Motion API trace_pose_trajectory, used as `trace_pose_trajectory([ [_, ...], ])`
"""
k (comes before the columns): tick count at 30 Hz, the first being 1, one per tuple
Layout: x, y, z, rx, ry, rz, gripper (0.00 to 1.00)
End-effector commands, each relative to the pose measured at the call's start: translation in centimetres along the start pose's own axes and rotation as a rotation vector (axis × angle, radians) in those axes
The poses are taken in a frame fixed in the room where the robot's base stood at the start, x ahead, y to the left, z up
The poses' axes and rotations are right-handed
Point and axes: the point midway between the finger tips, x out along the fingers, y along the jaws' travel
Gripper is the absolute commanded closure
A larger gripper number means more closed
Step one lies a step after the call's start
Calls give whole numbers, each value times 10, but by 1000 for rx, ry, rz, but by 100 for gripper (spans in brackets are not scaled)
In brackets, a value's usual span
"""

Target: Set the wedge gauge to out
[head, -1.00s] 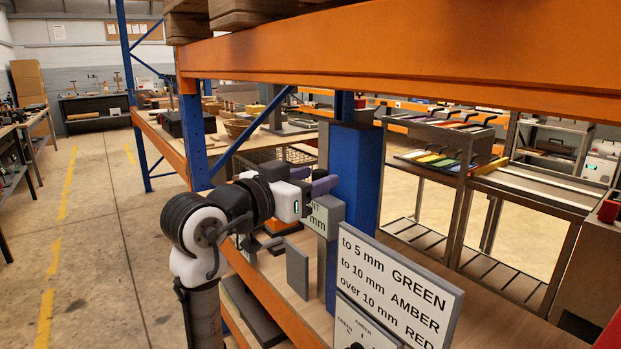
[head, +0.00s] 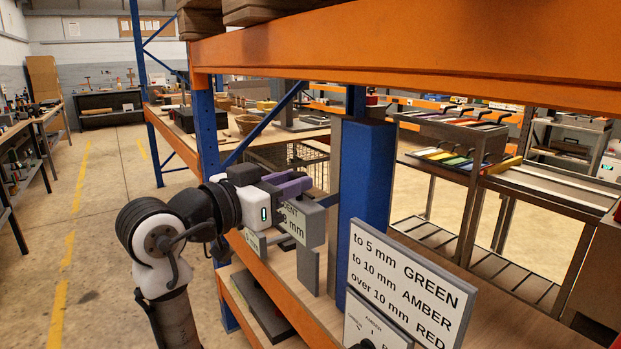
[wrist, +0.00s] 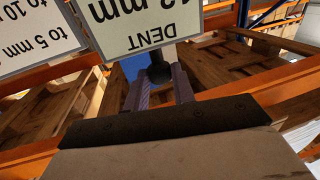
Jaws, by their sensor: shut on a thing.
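My gripper (head: 292,187), with purple fingers, is in front of the orange shelf beam in the head view. In the wrist view its fingers (wrist: 160,92) are shut around a dark round knob (wrist: 159,70), which appears to belong to the wedge gauge. A grey block (head: 314,226), seemingly the gauge, sits just behind and below the fingers in the head view. A white label (head: 293,220) reading DENT and a figure in mm is at its front, partly hidden by the gripper. It shows upside down in the wrist view (wrist: 140,25).
A sign (head: 410,285) listing GREEN, AMBER and RED limits stands to the right, above a selector panel (head: 372,330). A grey upright plate (head: 308,270) is below the block. The aisle floor at left is clear.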

Motion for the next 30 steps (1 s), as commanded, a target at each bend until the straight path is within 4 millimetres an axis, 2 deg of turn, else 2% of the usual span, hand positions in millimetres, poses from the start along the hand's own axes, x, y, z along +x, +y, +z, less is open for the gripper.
trace_pose_trajectory([
  [2,-5,-1,-1,1,2,-3,100],
  [9,-6,-1,0,1,2,-3,100],
  [10,-6,-1,0,1,2,-4,72],
  [15,-6,-1,0,1,2,-3,53],
  [24,-7,-1,0,1,2,-2,53],
  [26,-12,-2,0,1,2,-3,53],
  [30,-35,-2,1,1,3,-6,53],
])
